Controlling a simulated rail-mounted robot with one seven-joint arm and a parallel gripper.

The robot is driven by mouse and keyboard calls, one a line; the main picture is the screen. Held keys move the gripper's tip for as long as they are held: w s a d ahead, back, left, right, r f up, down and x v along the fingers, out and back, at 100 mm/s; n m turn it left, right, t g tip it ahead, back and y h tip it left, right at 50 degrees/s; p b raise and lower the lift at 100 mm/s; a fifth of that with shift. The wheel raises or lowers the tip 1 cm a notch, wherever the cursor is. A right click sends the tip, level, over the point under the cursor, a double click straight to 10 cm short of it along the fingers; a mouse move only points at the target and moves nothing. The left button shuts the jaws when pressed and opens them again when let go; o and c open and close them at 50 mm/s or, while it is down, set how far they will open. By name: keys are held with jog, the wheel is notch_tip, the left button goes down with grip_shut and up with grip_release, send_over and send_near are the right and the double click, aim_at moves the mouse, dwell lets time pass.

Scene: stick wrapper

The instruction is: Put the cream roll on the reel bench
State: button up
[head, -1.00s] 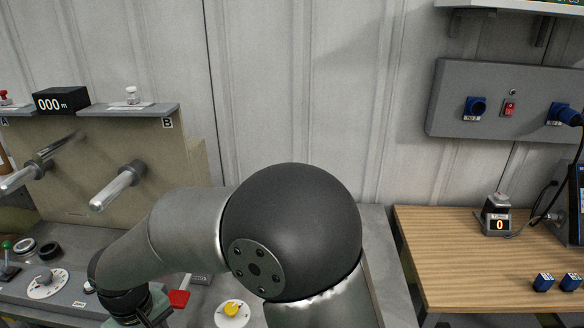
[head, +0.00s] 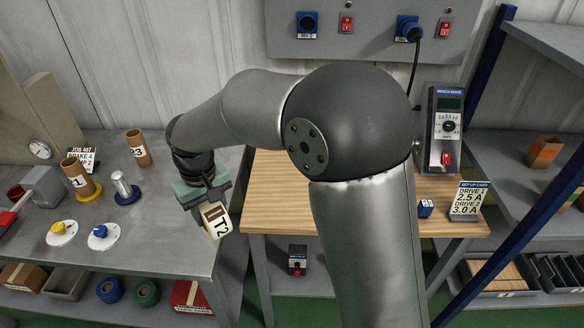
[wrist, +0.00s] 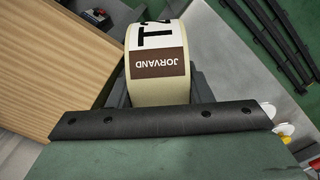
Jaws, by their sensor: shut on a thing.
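The cream roll (head: 215,221) carries the marking T2 and a brown label band. It also fills the top middle of the wrist view (wrist: 158,50), where the label reads JORVAND upside down. My gripper (head: 207,203) is shut on the roll and holds it tilted, near the gap between the grey metal bench (head: 175,235) on the left and the wooden-topped bench (head: 270,205) on the right. I cannot tell from the frames which of these is the reel bench. The jaws hide part of the roll.
The grey bench holds tubes marked 1 (head: 78,182) and 3 (head: 138,150), a metal spindle on a blue base (head: 124,188), and yellow and blue knobs. The wooden bench holds a bench drive box (head: 443,130) and a set-up card (head: 467,203). Its left part is clear.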

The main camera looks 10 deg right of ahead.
jog(key=w+d+r+m, duration=0.2)
jog(key=w+d, duration=0.2)
jog(key=d, duration=0.5)
jog(key=w+d+r+m, duration=0.1)
jog(key=w+d+r, duration=0.2)
jog(key=w+d, duration=0.35)
jog(key=w+d+r+m, duration=0.2)
jog(key=d, duration=0.9)
jog(key=shift+w+d+f+p, duration=0.3)
jog(key=shift+d+f+p, duration=0.05)
jog(key=shift+d+f, duration=1.8)
jog(key=shift+w+d+f+p, duration=0.35)
jog(key=shift+d+f+p, duration=0.05)
jog(key=shift+d+f, duration=1.75)
jog(key=shift+w+d+f+p, duration=0.35)
jog(key=shift+d+f, duration=1.55)
jog(key=shift+d, duration=0.4)
jog(key=shift+f, duration=0.2)
jog(key=o, duration=1.2)
jog(key=shift+c, duration=0.2)
